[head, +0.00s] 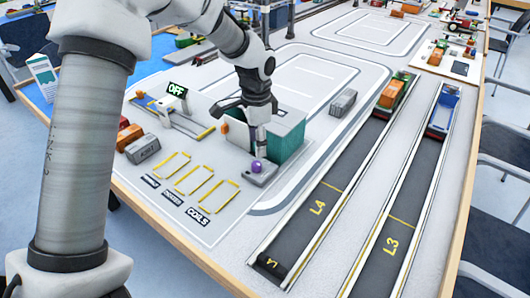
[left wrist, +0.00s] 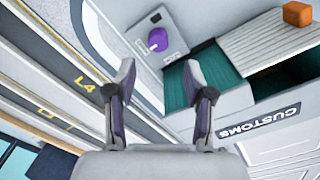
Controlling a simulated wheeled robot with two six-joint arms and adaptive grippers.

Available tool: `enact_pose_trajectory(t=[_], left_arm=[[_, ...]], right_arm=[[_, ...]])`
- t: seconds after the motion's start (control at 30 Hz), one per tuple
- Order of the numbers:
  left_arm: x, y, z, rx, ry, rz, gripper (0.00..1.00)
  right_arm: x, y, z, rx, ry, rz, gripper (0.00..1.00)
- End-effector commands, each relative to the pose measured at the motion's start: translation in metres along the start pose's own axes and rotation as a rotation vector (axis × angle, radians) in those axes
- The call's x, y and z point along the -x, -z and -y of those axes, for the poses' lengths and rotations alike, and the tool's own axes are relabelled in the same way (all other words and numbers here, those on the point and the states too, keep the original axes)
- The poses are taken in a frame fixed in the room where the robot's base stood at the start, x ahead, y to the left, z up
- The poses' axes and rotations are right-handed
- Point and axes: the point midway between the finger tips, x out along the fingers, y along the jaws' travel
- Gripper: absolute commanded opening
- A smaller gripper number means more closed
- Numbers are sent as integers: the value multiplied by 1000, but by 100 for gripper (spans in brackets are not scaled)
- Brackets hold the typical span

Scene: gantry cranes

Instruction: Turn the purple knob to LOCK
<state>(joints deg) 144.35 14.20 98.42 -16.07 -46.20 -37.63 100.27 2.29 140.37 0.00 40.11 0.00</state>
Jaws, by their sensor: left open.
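The purple knob (head: 256,166) sits on a small grey control box (head: 262,175) beside the teal customs bin. My left gripper (head: 258,146) points down above the knob. In the left wrist view the open fingers (left wrist: 159,80) are empty, with the knob showing beyond and between the tips, apart from them. My right gripper is not in view.
The teal bin (head: 290,135), labelled CUSTOMS in the left wrist view, stands right against the control box. A display reading OFF (head: 177,89) is behind left. A grey container (head: 343,102) stands on the table.

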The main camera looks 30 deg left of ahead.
Motion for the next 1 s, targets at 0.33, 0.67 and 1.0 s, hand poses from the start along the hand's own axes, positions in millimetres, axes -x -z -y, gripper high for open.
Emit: enact_pose_trajectory(t=[0.33, 0.67, 1.0], left_arm=[[-62, 0, -1, 0, -2, 1, 53], [-68, 0, -1, 1, -1, 0, 42], [-67, 0, -1, 2, -1, 0, 0]], right_arm=[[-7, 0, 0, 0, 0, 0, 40], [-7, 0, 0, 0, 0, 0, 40], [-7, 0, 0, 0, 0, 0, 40]])
